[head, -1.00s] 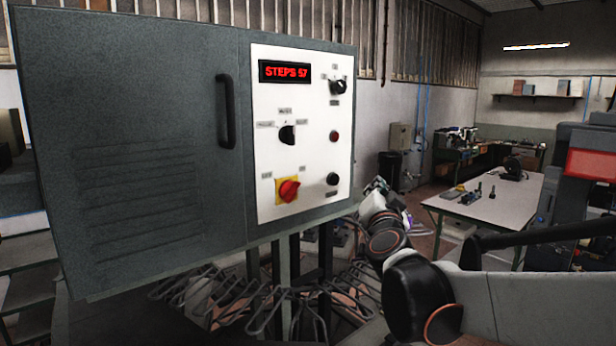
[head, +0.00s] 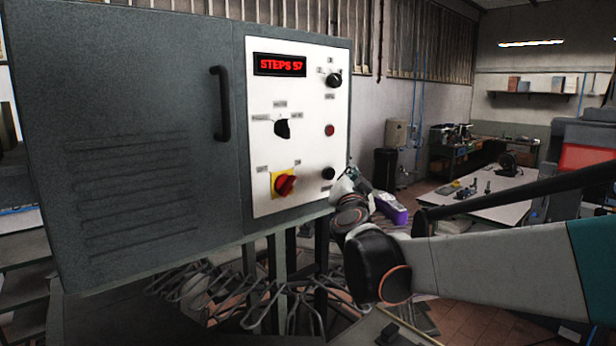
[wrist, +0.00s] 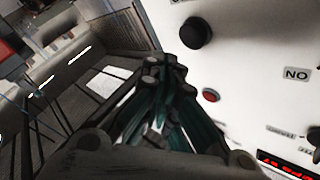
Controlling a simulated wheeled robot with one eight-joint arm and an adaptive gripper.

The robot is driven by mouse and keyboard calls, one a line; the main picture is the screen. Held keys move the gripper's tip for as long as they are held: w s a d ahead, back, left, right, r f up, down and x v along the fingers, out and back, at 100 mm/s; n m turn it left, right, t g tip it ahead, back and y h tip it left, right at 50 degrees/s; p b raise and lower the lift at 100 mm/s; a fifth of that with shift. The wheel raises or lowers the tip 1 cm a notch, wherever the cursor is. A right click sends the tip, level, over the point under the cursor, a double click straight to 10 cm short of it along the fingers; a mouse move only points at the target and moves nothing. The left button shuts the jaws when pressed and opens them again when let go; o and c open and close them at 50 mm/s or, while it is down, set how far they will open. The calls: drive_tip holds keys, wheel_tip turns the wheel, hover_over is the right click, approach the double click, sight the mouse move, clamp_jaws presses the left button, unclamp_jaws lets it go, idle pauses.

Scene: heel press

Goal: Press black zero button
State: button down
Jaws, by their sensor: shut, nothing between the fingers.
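The black button (head: 328,173) is a small round knob at the lower right of the white control panel (head: 262,100). In the wrist view the black button (wrist: 195,33) stands out from the white panel just above and right of my fingertips. My gripper (wrist: 165,64) is shut and empty, its fingertips close to the button; I cannot tell whether they touch. In the head view my gripper (head: 344,186) is small, just right of and below the button, by the panel's edge.
A red button (head: 329,130) sits above the black one; in the wrist view it is the red button (wrist: 210,95). A red-and-yellow switch (head: 285,184) is to the left. The display (head: 280,65) reads STEPS 57. Metal stands (head: 270,300) are below the cabinet.

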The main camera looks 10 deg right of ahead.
drive_tip(key=shift+w+a, duration=0.55)
drive_tip(key=shift+w, duration=0.25)
drive_tip(key=shift+w+a, duration=0.1)
idle(0.9)
drive_tip(key=shift+w+a, duration=0.15)
drive_tip(key=shift+w, duration=0.1)
drive_tip(key=shift+w+a+b, duration=0.3)
drive_tip(key=shift+w+b, duration=0.1)
idle(1.0)
drive_tip(key=shift+s+d, duration=0.1)
drive_tip(key=shift+s, duration=0.05)
drive_tip(key=shift+s+d, duration=0.4)
drive_tip(key=shift+s, duration=0.2)
idle(0.3)
drive_tip(key=s+d, duration=0.2)
drive_tip(key=s, duration=0.2)
drive_tip(key=shift+s+d, duration=0.1)
drive_tip(key=shift+d, duration=0.3)
